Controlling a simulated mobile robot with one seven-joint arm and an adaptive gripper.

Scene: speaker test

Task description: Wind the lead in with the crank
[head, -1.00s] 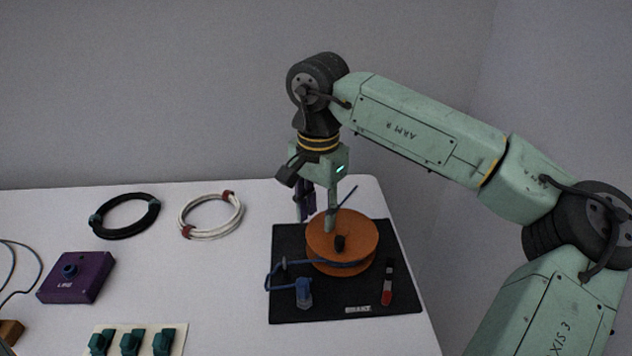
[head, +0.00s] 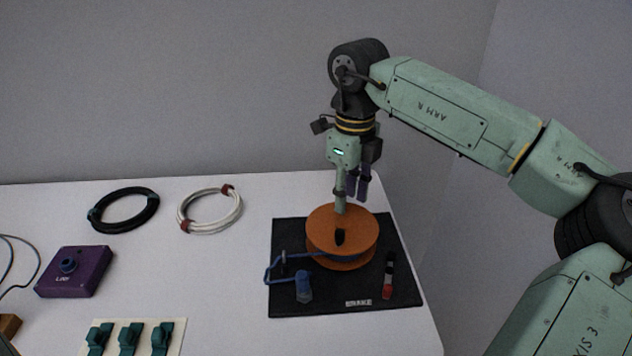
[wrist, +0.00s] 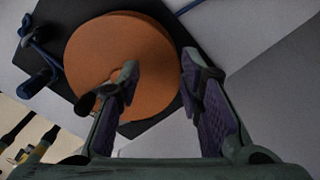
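An orange reel (head: 342,258) stands on a black mat at the right of the table; its flat face shows in the wrist view (wrist: 150,62). A blue lead (head: 268,270) runs from the reel leftwards to a blue plug (head: 303,290) on the mat. My gripper (head: 350,200) is over the reel's far part, fingers down, open, with nothing between them. One finger hides the reel's middle; I cannot tell whether it touches.
A red-and-black tool (head: 388,275) lies on the mat (head: 290,232) right of the reel. Further left are a white coil (head: 188,222), a black coil (head: 95,222), a purple box (head: 82,272) and a panel with green switches (head: 145,352).

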